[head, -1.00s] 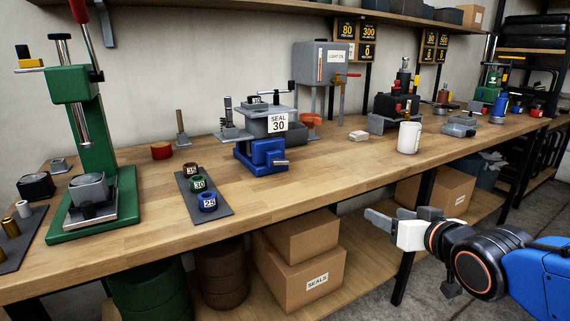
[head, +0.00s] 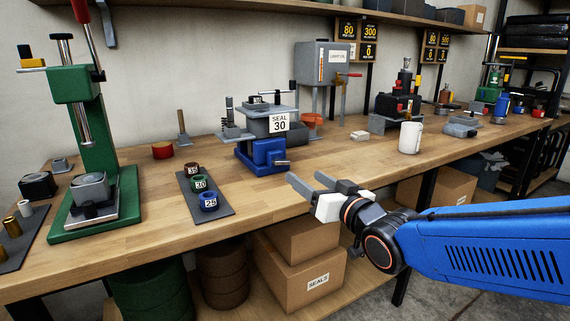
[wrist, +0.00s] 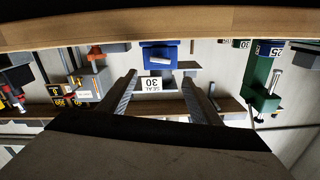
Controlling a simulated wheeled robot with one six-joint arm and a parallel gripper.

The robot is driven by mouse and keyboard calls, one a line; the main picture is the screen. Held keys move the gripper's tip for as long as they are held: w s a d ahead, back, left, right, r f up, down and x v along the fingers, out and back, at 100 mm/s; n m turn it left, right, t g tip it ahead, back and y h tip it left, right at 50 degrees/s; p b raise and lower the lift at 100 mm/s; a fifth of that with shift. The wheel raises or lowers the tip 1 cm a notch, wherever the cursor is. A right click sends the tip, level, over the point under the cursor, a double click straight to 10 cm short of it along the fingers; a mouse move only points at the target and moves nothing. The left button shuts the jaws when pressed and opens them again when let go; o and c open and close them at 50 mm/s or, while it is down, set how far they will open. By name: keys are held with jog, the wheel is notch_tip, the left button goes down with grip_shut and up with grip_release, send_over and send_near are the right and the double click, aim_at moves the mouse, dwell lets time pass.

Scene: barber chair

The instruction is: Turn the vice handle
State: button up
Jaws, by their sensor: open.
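The blue vice (head: 262,152) stands on the workbench with a grey block labelled "SEAL 30" (head: 277,122) on top. Its short grey handle (head: 281,163) sticks out at the front, pointing right. The wrist view is upside down.
A dark mat (head: 221,205) with three numbered rings lies left of the vice. A white mug (head: 410,138) and a grey oil tank (head: 322,62) stand to the right. The bench edge (head: 205,229) runs below my gripper. Cardboard boxes (head: 305,277) sit underneath.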

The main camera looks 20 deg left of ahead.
aim_at(283, 161)
jog(key=x, duration=1.2)
jog(key=shift+d, duration=0.1)
jog(key=c, duration=1.1)
jog(key=shift+o, duration=0.3)
